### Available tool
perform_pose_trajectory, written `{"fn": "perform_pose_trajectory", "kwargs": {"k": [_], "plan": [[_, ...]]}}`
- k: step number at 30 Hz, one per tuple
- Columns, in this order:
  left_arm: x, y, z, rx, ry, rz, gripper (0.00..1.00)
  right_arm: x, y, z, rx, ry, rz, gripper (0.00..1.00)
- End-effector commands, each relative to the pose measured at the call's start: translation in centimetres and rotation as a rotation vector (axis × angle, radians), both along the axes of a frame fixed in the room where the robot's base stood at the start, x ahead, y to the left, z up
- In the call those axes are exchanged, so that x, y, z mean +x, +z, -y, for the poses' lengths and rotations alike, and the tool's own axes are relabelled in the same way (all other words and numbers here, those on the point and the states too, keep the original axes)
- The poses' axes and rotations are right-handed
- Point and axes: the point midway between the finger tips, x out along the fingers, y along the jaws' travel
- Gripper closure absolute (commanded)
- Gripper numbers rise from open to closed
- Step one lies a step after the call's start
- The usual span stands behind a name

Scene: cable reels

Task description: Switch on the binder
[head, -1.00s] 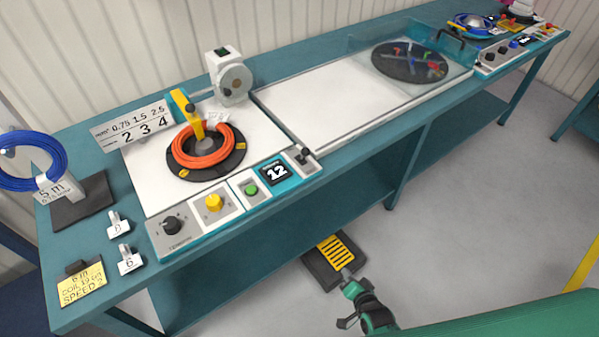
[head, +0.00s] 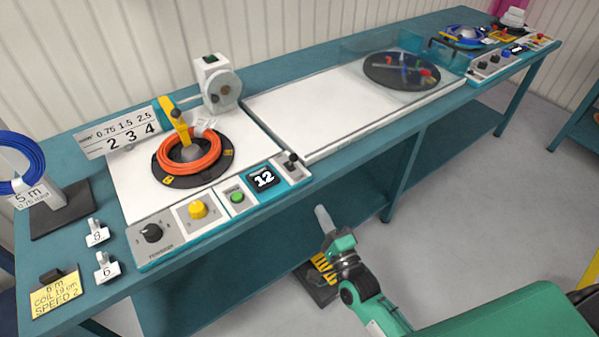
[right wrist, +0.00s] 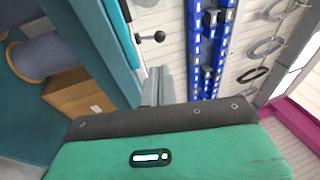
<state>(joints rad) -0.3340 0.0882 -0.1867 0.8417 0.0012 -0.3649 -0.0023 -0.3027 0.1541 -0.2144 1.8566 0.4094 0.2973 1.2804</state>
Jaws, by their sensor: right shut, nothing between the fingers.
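A bench machine holds an orange cable coil (head: 188,158) on a black turntable. Its front control panel (head: 218,208) has a black knob (head: 151,233), a yellow knob (head: 198,210), a green button (head: 237,197), a display reading 12 (head: 262,179) and a black-tipped lever (head: 291,158). A grey unit with a round face and a green switch on top (head: 210,59) stands behind the coil. I cannot tell which part is the binder. My right gripper (head: 320,213) is shut and empty, in front of the bench below the lever. The right wrist view shows its fingers (right wrist: 155,88) and a black ball-tipped lever (right wrist: 151,37).
A clear-shielded turntable (head: 401,70) and a second control panel (head: 505,57) are further right on the bench. A blue coil stand (head: 62,208) and a yellow note (head: 55,297) are at left.

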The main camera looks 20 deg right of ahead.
Motion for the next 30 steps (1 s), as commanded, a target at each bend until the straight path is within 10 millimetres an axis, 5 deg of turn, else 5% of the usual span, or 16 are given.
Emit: {"fn": "perform_pose_trajectory", "kwargs": {"k": [8,21,30], "plan": [[-0.6,0.2,-0.1,0.001,-0.001,-0.006,0.53,2.0,0.6,-0.3,0.001,-0.001,0.000,1.00],[-2.8,0.8,-0.3,0.002,-0.001,-0.021,0.53,9.8,2.6,-1.5,-0.002,0.000,0.000,1.00],[-3.9,0.9,-0.3,0.000,-0.005,-0.028,0.53,13.0,3.2,-2.0,-0.002,0.000,-0.002,1.00]]}}
